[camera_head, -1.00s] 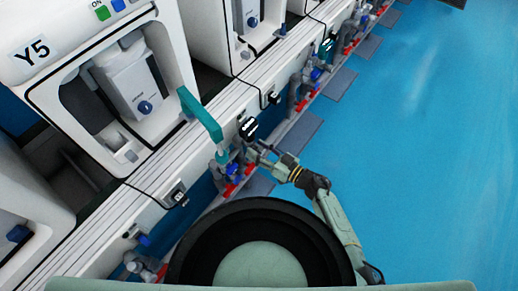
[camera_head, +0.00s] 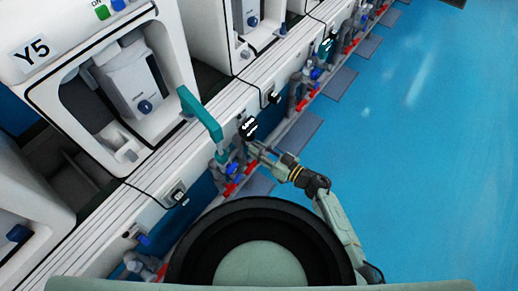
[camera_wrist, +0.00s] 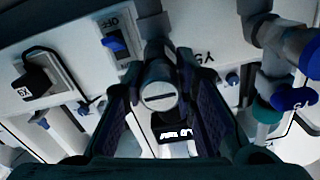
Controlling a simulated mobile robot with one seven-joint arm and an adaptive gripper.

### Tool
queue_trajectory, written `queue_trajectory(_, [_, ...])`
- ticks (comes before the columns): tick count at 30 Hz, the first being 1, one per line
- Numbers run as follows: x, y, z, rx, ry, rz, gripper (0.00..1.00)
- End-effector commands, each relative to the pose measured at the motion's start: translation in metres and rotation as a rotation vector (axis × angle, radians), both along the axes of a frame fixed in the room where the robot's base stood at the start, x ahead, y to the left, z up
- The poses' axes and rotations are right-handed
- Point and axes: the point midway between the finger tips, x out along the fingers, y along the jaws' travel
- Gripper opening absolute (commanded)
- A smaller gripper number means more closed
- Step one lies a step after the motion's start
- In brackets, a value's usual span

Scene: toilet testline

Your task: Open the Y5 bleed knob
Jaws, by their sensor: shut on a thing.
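The unit marked Y5 (camera_head: 33,53) stands at the upper left in the head view. My gripper (camera_head: 256,151) reaches the pipework below its front edge. In the wrist view my gripper (camera_wrist: 160,84) has one dark finger on each side of a grey round knob (camera_wrist: 158,97) with a slot across its face. The fingers are closed on this knob, which I take to be the bleed knob. An upside-down Y5 label (camera_wrist: 208,57) is on the white panel just behind it. The knob is too small to make out in the head view.
A teal handle (camera_head: 201,113) rises left of my gripper. Blue-handled valves (camera_wrist: 292,98) and grey pipes crowd the right of the wrist view. A blue switch (camera_wrist: 115,44) is at upper left. Blue floor (camera_head: 430,150) is clear at right.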

Motion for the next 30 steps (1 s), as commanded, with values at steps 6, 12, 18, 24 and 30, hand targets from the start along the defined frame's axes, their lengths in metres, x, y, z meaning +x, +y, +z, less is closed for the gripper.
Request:
queue_trajectory(6, [0.0004, -0.0007, -0.0016, -0.032, -0.045, -0.001, 0.00])
queue_trajectory(12, [0.0004, -0.0007, -0.0030, -0.106, -0.148, 0.000, 0.00])
queue_trajectory(18, [0.0006, -0.0004, -0.0029, -0.210, -0.295, 0.000, 0.00])
queue_trajectory(24, [0.0010, -0.0012, -0.0026, -0.324, -0.448, -0.002, 0.00])
queue_trajectory(30, [0.0012, -0.0010, -0.0020, -0.435, -0.603, -0.001, 0.00])
